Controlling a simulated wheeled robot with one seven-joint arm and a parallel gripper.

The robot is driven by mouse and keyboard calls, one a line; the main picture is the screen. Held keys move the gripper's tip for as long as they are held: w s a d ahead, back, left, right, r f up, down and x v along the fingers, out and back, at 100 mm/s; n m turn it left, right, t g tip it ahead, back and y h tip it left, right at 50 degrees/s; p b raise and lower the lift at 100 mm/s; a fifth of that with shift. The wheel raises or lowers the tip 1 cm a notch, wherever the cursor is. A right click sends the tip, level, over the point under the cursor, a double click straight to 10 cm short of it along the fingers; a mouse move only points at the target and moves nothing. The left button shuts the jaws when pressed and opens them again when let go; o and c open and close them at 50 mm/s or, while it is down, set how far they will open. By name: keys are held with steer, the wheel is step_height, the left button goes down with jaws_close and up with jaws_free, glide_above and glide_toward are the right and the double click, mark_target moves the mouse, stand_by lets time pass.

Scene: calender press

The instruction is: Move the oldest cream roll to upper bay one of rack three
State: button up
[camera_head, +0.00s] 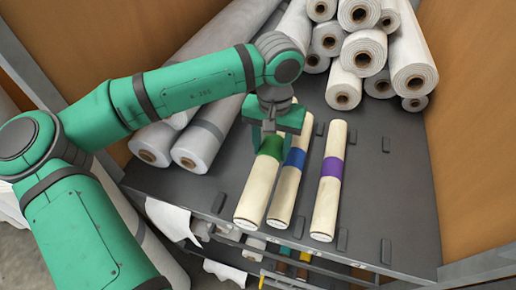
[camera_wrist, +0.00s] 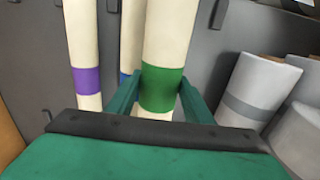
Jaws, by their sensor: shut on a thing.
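Three cream rolls lie side by side on the dark shelf (camera_head: 388,190). The leftmost is the cream roll with a green band (camera_head: 259,183), then the cream roll with a blue band (camera_head: 285,190), then the cream roll with a purple band (camera_head: 328,195). My gripper (camera_head: 273,140) is over the green-banded roll. In the wrist view its fingers (camera_wrist: 160,95) are on both sides of that roll at the green band (camera_wrist: 163,88), shut on it. The blue-banded roll (camera_wrist: 131,40) is partly hidden behind it; the purple-banded roll (camera_wrist: 86,80) stands clear. I cannot tell whether the held roll is off the shelf.
White rolls (camera_head: 365,55) are stacked at the back right. Grey rolls (camera_head: 190,148) lie to the left, close to my arm. Small dark stops (camera_head: 342,240) stick up from the shelf. Brown panels (camera_head: 470,120) close in the right side. A lower level (camera_head: 295,262) holds more rolls.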

mark_target(265, 138)
steer(key=w, duration=0.1)
steer(key=w+a+f, duration=0.1)
steer(key=w, duration=0.1)
steer(key=shift+w+a+f, duration=0.25)
steer(key=shift+w+f, duration=0.05)
steer(key=shift+f, duration=0.05)
steer(key=f, duration=0.1)
steer(key=w+a+f, duration=0.1)
steer(key=w+f, duration=0.1)
steer(key=shift+w+a+f, duration=0.2)
steer(key=shift+a+f, duration=0.15)
steer(key=shift+f, duration=0.05)
steer(key=shift+w+f, duration=0.2)
steer(key=shift+f, duration=0.1)
steer(key=shift+w+d+f, duration=0.15)
steer(key=shift+w+f, duration=0.05)
steer(key=shift+f, duration=0.1)
steer(key=shift+w+a+f, duration=0.1)
steer(key=shift+a+f, duration=0.05)
steer(key=shift+f, duration=0.8)
steer(key=shift+w+a+f, duration=0.1)
steer(key=shift+f, duration=0.8)
steer(key=shift+f, duration=0.1)
steer(key=o, duration=1.4)
steer(key=shift+w, duration=0.1)
steer(key=shift+c, duration=0.2)
